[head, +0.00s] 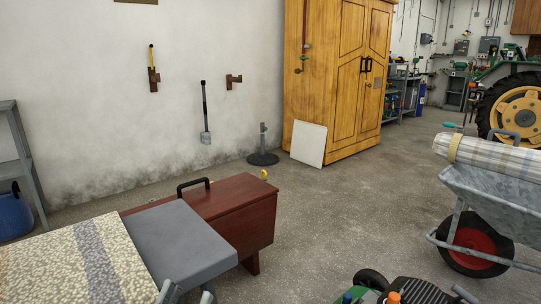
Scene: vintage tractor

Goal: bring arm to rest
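My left gripper (187,294) shows only in part at the bottom edge of the head view. Its two grey fingertips stand apart with nothing visible between them. They are in front of the grey slab-topped surface (185,240), near its front edge. The rest of the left gripper and arm is cut off below the picture. I cannot make out my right gripper in this view.
A patterned cloth (60,270) lies at lower left beside a dark red wooden chest (228,205). A wheelbarrow (490,200) with a rolled cloth (495,155) stands at right. A black and green machine (400,292) is at bottom right. The middle floor is clear.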

